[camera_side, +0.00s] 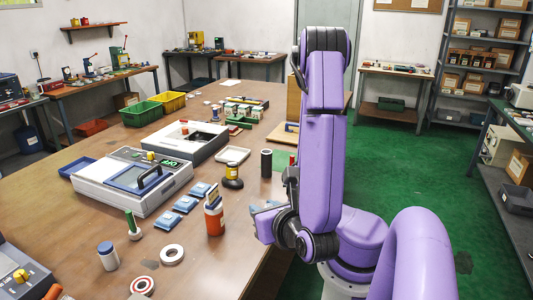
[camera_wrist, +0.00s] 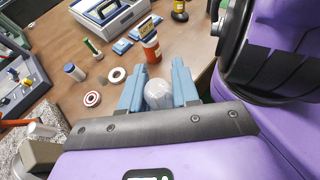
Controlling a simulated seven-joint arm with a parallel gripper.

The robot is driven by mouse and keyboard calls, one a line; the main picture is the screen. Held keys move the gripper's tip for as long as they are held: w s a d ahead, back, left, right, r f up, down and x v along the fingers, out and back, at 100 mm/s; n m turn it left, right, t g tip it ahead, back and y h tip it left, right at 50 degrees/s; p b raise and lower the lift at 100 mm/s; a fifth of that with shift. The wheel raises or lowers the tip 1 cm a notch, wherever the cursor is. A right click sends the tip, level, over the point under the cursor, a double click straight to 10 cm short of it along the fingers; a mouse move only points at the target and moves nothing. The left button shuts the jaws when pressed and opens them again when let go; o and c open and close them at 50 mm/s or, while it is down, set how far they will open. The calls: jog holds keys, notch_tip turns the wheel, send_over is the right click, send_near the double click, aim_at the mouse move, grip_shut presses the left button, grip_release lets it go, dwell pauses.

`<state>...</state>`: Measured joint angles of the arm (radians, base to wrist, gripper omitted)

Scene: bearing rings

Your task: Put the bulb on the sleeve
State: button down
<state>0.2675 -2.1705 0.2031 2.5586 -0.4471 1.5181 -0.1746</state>
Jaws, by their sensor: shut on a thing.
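My gripper (camera_wrist: 158,88) is shut on a pale, rounded, translucent bulb (camera_wrist: 158,95), which sits between the two light-blue fingers in the wrist view. In the side view my gripper (camera_side: 264,208) is at the table's right edge, and the bulb cannot be made out there. I cannot tell for sure which thing is the sleeve. A dark upright tube (camera_side: 266,163) stands behind my gripper in the side view. A white ring (camera_side: 172,254) and a red-and-white ring (camera_side: 142,286) lie flat at the front; they also show in the wrist view (camera_wrist: 117,75) (camera_wrist: 92,99).
Several blue blocks (camera_side: 186,204), a yellow-and-black item (camera_side: 232,176), a blue-capped jar (camera_side: 108,256) and a green-handled item (camera_side: 132,224) stand nearby. Bare table lies between the rings and my gripper.

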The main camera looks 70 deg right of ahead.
notch_tip(320, 180, up, 5)
jog(key=w+d+f+m+g+h, duration=0.2)
jog(key=w+d+m+g+h, duration=0.1)
jog(key=w, duration=0.9)
jog(key=m+g+h, duration=0.1)
jog(key=m+g, duration=0.5)
jog(key=g, duration=0.1)
send_over(269, 150)
notch_tip(269, 150, down, 13)
jog(key=shift+w+r, duration=0.1)
jog(key=shift+r, duration=0.05)
jog(key=shift+w+d+f, duration=0.15)
jog(key=shift+f, duration=1.6)
